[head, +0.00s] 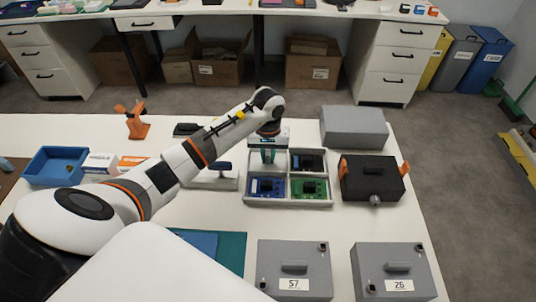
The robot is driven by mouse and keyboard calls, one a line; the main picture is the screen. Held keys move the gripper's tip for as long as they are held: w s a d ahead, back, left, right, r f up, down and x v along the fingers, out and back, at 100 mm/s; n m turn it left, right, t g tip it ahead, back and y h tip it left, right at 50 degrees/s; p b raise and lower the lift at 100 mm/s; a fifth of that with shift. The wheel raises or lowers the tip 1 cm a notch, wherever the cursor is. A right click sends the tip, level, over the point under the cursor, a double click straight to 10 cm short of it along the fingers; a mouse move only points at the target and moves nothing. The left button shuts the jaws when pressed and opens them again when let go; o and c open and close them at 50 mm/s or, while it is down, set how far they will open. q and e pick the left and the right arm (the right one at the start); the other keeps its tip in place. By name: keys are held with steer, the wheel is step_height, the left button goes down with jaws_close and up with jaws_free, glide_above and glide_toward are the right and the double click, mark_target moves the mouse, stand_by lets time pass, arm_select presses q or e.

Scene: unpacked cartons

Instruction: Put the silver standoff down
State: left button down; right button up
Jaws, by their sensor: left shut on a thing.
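My left gripper (268,156) is over the back left compartment of a pale divided tray (289,203). The standoff is too small or too hidden between the fingers to make out. I cannot tell whether it touches the tray floor. The tray's other compartments hold a dark board (308,162), a blue board (266,187) and a green board (309,188). My right gripper is not in view.
A black case with orange ends (371,178) stands right of the tray, with a grey box (354,127) behind it. Two grey numbered boxes (294,268) (394,271) stand in front. A blue bin (56,167) and orange stand (137,121) are at left.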

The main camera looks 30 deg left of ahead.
mark_target(268, 157)
arm_select(q)
steer(key=shift+f, duration=0.1)
steer(key=shift+f, duration=0.1)
steer(key=c, duration=1.4)
jaws_free()
steer(key=shift+r, duration=0.35)
step_height(268, 157, up, 12)
steer(key=shift+f+b, duration=0.1)
steer(key=shift+b, duration=0.85)
